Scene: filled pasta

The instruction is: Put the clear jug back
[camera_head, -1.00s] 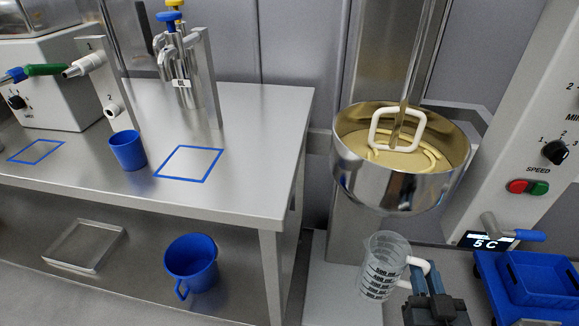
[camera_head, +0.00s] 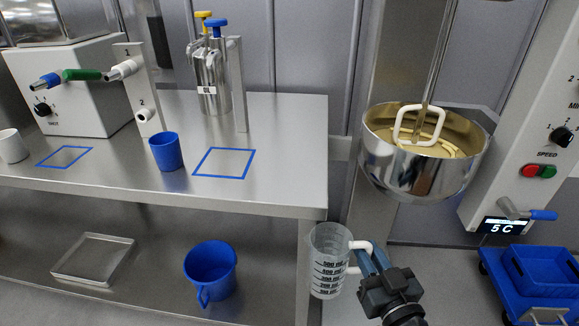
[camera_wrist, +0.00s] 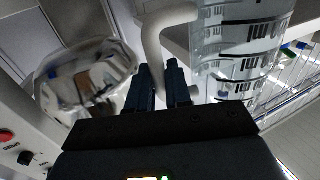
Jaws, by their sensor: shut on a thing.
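The clear jug (camera_head: 326,262) has black measuring marks and a white handle. My gripper (camera_head: 366,258) is shut on its handle and holds it roughly upright, in front of the steel table's right end and below the mixer bowl. In the wrist view the jug (camera_wrist: 240,50) is at the upper right, with the white handle running down to my gripper's dark fingers (camera_wrist: 160,85). The jug looks empty. Two blue-outlined squares are marked on the table, a right one (camera_head: 223,149) and a left one (camera_head: 64,146), both bare.
A blue cup (camera_head: 166,152) stands between the squares; a white cup (camera_head: 11,146) is at the far left. The mixer bowl (camera_head: 420,175) and a blue crate (camera_head: 541,270) are to the right.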

